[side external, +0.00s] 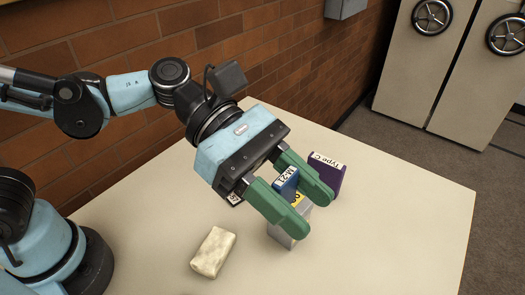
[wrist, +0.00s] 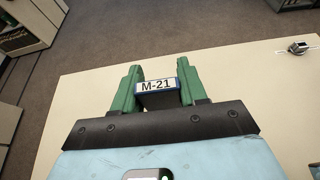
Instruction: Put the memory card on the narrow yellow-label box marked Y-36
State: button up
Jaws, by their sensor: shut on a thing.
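My gripper (side external: 309,209) has green fingers shut on a small blue piece (side external: 285,183) with a white label reading M-21; I take it for the memory card. In the wrist view the blue piece (wrist: 158,99) sits between both fingers, label up. A grey box (side external: 287,234) with a yellow label shows under and behind the fingers in the side view. Its label is mostly covered, so I cannot read the marking. I cannot tell whether the blue piece touches this box.
A purple box (side external: 327,174) labelled Type C stands just right of the fingers. A cream, stone-like block (side external: 213,252) lies at the front left.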

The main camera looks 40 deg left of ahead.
jog(key=s, duration=0.2)
send_over(299, 206)
notch_tip(299, 206, down, 7)
jog(key=shift+f, duration=2.15)
jog(key=shift+f, duration=0.15)
jog(key=o, duration=1)
jog(key=shift+o, duration=0.2)
